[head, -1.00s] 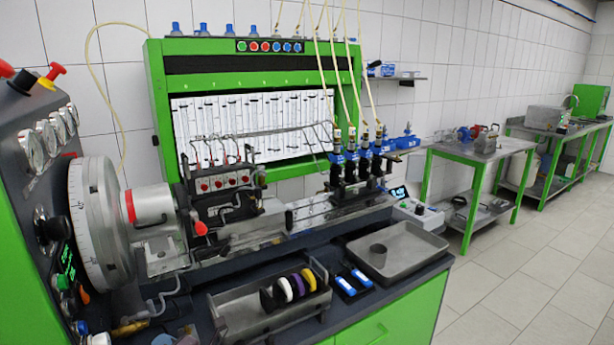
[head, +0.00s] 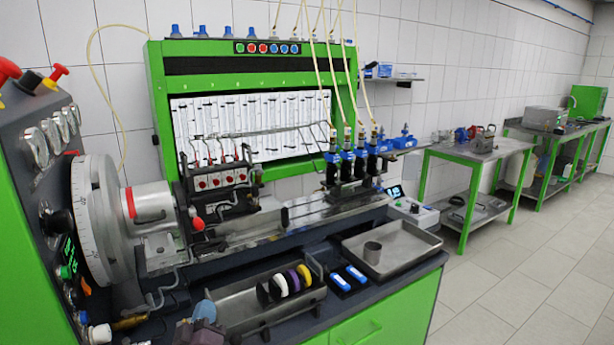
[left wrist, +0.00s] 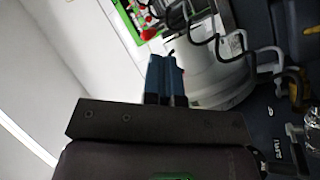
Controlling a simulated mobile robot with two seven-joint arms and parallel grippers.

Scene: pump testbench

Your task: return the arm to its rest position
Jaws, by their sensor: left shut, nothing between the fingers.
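My left gripper (head: 203,311) shows at the bottom edge of the head view, in front of the left end of the steel tray with discs. Its blue-grey fingers also show in the left wrist view (left wrist: 164,79), close together with nothing held. Most of my left arm is below the picture, so its full pose is hidden. My right gripper is in neither view.
The pump testbench (head: 290,215) stands before me with a large graduated wheel (head: 88,220) at left. The disc tray (head: 265,318), two blue-and-white items (head: 348,279) and a shallow tray (head: 405,250) lie on its front. Open floor (head: 510,275) lies right.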

